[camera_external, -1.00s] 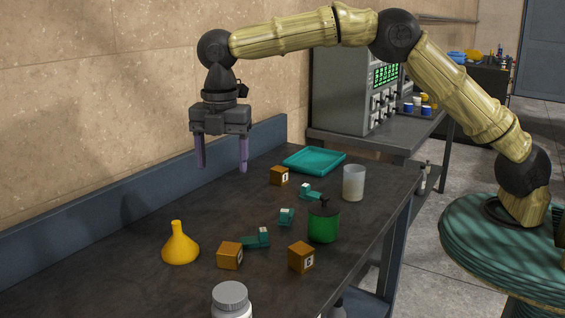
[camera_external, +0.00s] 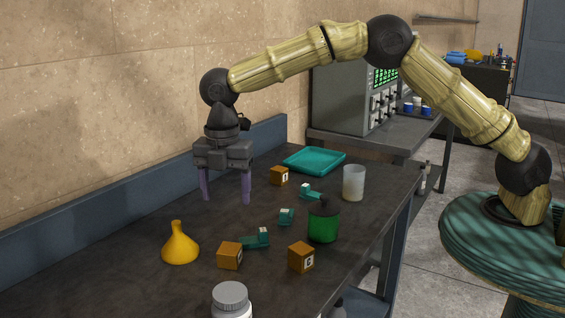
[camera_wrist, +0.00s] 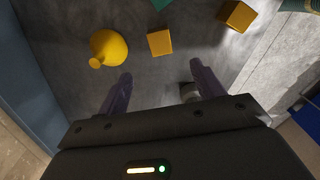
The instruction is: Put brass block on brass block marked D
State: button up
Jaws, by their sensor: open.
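Three brass-coloured cube blocks stand on the dark table. The front left block (camera_external: 229,256) and the front right block (camera_external: 301,257) carry pale label marks, as does the far block (camera_external: 279,176); the letters are too small to read for certain. In the wrist view one block (camera_wrist: 160,42) lies beyond my fingertips, and another block (camera_wrist: 237,14) is at the upper right. My gripper (camera_external: 226,200) is open and empty, pointing down above the table, apart from every block. Its fingers (camera_wrist: 161,72) also show spread in the wrist view.
A yellow funnel (camera_external: 180,246) stands left of the front left block. Teal pieces (camera_external: 287,217), a green container (camera_external: 323,226) and a pale cup (camera_external: 353,183) stand to the right. A teal tray (camera_external: 314,160) is behind, a white bottle (camera_external: 231,302) in front.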

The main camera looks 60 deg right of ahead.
jog(key=p, duration=0.2)
send_near(229, 248)
notch_tip(229, 248, down, 5)
jog(key=shift+d+f, duration=0.15)
jog(key=shift+f, duration=0.05)
jog(key=f+p, duration=0.1)
jog(key=f, duration=0.1)
jog(key=f+p, duration=0.1)
jog(key=f, duration=0.2)
jog(key=shift+s+a, duration=0.1)
jog(key=shift+a, duration=0.1)
jog(key=shift+d+f, duration=0.1)
jog(key=c, duration=1.4)
grip_shut()
